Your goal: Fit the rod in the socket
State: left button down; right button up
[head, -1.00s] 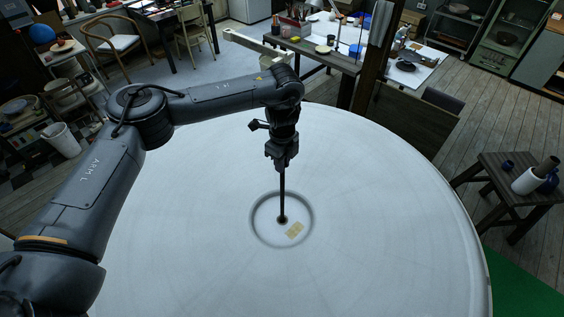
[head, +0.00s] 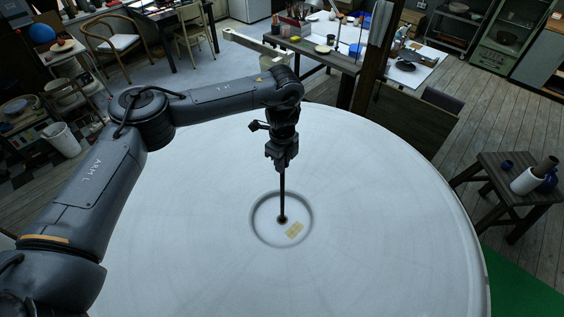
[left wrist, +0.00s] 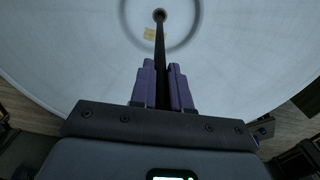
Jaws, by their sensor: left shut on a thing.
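A thin dark rod (head: 282,195) stands about upright over the round table, its upper end in my left gripper (head: 282,165). The gripper is shut on the rod. The rod's lower end meets the dark socket (head: 282,220) in the middle of the table's ringed centre; how deep it sits I cannot tell. In the left wrist view the rod (left wrist: 160,45) runs from between the purple fingers of my left gripper (left wrist: 162,80) to the socket (left wrist: 159,14). My right gripper is in neither view.
The wide white round table (head: 380,190) is otherwise clear, apart from a small yellowish patch (head: 295,229) beside the socket. A worktable (head: 310,48) stands behind.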

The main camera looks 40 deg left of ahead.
aim_at(282, 183)
pick_arm(q)
jog(key=shift+r+p, duration=0.1)
jog(key=shift+p, duration=0.25)
dwell(0.7)
dwell(0.6)
jog(key=shift+f+b, duration=0.35)
jog(key=shift+f, duration=0.55)
jog(key=shift+f+b, duration=0.4)
jog(key=shift+f, duration=0.6)
jog(key=shift+f+b, duration=0.3)
jog(key=shift+f, duration=0.55)
jog(key=shift+f+b, duration=1.05)
jog(key=shift+f, duration=1.4)
jog(key=c, duration=1.1)
grip_release()
jog(key=shift+w, duration=0.1)
jog(key=shift+o, duration=0.4)
